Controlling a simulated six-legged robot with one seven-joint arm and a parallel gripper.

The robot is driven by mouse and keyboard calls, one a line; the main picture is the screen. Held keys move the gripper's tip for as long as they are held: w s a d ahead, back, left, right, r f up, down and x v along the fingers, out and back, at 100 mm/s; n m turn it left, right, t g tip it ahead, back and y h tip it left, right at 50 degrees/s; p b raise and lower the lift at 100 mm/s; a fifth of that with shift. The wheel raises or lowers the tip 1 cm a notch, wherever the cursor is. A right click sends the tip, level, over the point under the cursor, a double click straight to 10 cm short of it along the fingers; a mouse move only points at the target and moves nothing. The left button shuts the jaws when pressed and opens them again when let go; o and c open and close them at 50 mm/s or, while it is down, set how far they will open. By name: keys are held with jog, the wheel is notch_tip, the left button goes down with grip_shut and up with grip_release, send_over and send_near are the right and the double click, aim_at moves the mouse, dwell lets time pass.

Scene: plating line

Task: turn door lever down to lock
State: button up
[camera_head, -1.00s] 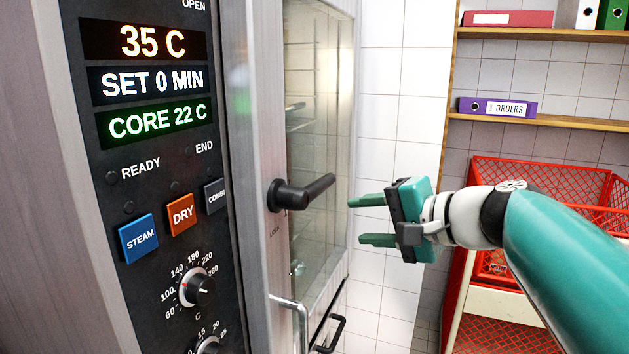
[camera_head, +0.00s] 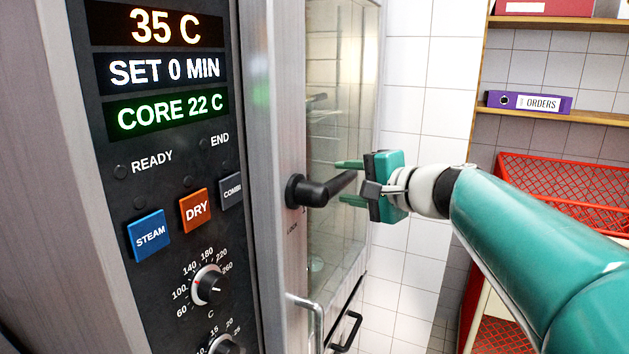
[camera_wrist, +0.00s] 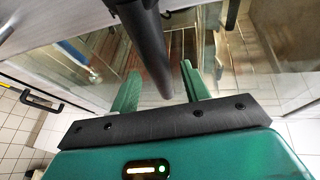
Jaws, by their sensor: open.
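The black door lever (camera_head: 325,190) sits on the oven door's metal edge, its handle pointing right and slightly up. In the wrist view the lever (camera_wrist: 146,48) runs down between the two green fingers. My gripper (camera_head: 350,182) is open, with one finger above and one below the lever's free end. It also shows in the wrist view (camera_wrist: 158,85), where gaps seem to remain between the fingers and the lever. The glass oven door (camera_head: 340,120) is behind the fingers. Part of the lever's tip is hidden by my gripper in the head view.
The control panel (camera_head: 165,180) with displays, buttons and knobs is at left. A metal handle (camera_head: 310,318) and a black handle (camera_head: 347,332) are below the lever. Red crates (camera_head: 560,190) and shelves with binders (camera_head: 530,102) stand at right.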

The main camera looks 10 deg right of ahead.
jog(key=shift+x, duration=1.3)
jog(key=shift+s, duration=0.1)
grip_shut()
